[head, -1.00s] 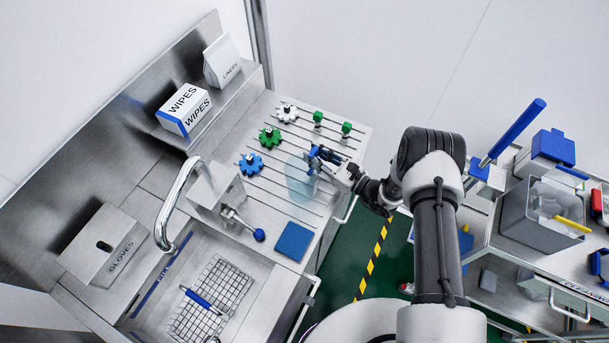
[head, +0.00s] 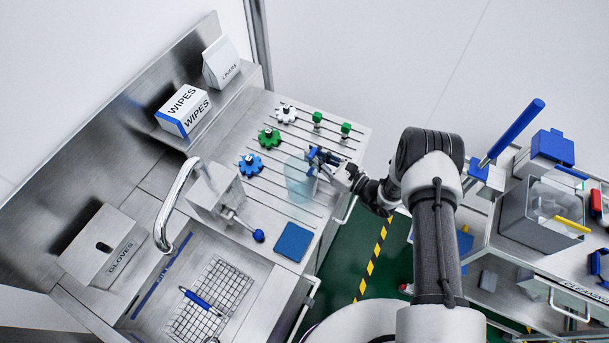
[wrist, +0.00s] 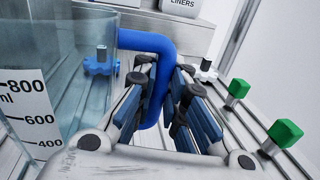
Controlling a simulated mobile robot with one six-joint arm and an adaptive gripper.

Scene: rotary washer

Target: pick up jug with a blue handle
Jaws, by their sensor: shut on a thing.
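The jug is clear with a blue tint and shows in the head view (head: 298,181) on the ridged drainboard, left of my gripper (head: 322,162). In the wrist view the jug (wrist: 60,85) fills the left side, with a white scale marked 800, 600 and 400 ml. Its blue handle (wrist: 150,42) runs down between the fingers of my gripper (wrist: 163,95), which are shut on it. The jug looks upright. I cannot tell whether its base touches the drainboard, and the lower end of the handle is hidden.
Blue (head: 250,164), green (head: 269,137) and white (head: 286,113) knobbed wheels stand behind the jug. Green blocks (head: 346,129) are at the back right. A blue pad (head: 293,242) and a blue-knobbed lever (head: 258,235) lie nearer the front, beside the sink.

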